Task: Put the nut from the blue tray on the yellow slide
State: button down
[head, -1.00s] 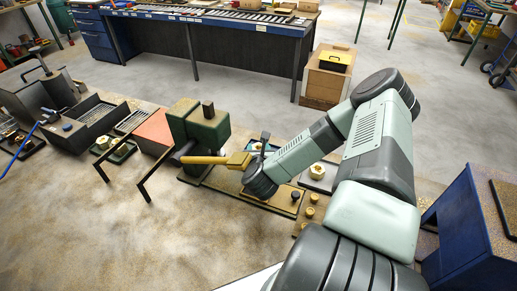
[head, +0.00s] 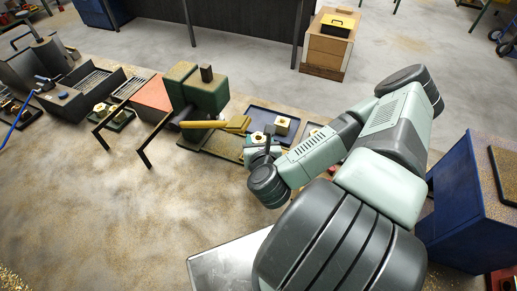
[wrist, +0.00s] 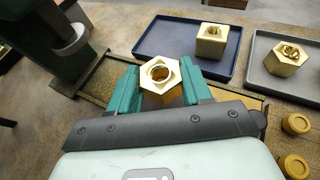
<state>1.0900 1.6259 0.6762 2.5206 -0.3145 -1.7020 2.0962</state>
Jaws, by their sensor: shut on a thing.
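My gripper (wrist: 160,85) has its teal fingers shut on a brass hex nut (wrist: 160,73), one finger on each side, with its threaded hole facing up. In the head view my gripper (head: 259,144) holds this nut (head: 258,137) in front of the blue tray (head: 262,112). The blue tray also shows in the wrist view (wrist: 165,42), with a square brass nut (wrist: 211,42) standing in it. The yellow slide (head: 236,124) extends from the green machine, left of my gripper and apart from it. I cannot make out the slide in the wrist view.
The green machine (head: 197,98) stands left of the slide. A grey tray (wrist: 262,72) with another brass hex nut (wrist: 287,58) lies right of the blue tray. Brass cylinders (wrist: 295,123) stand at the right. Black bent rails (head: 150,135) stand left of the machine.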

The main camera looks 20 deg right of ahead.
jog(key=shift+w+d+f, duration=0.1)
jog(key=shift+w+d, duration=0.05)
jog(key=shift+w, duration=0.15)
jog(key=shift+f, duration=2.1)
jog(key=shift+f, duration=0.15)
jog(key=shift+c, duration=2.4)
grip_release()
jog(key=shift+s+r, duration=0.2)
jog(key=shift+s, duration=0.05)
jog(key=shift+v, duration=2.5)
